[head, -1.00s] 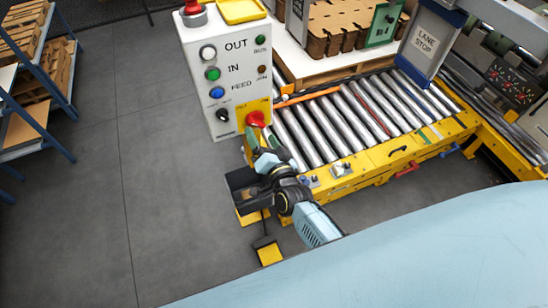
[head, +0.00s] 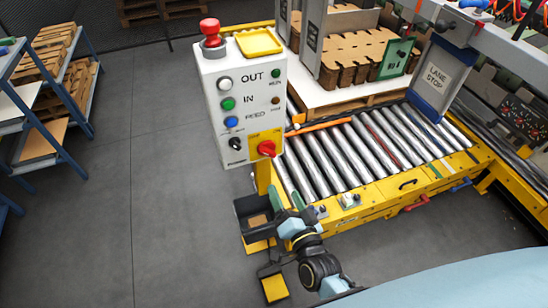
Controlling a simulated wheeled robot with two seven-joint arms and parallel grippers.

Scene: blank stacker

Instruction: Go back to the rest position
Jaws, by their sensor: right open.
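My right gripper (head: 285,201) shows low in the middle of the head view, with my arm coming up from the bottom right. Its two green-tipped fingers are spread apart with nothing between them. It is below the white control box (head: 238,95) and beside the front left corner of the roller conveyor, apart from the red rotary switch (head: 266,149). My left gripper is not in view.
The roller conveyor (head: 340,152) with its yellow frame fills the right. A dark bin (head: 250,210) and a yellow pedal (head: 275,288) are close to my right gripper. Blue racks (head: 75,85) stand at the left. Grey floor between is clear.

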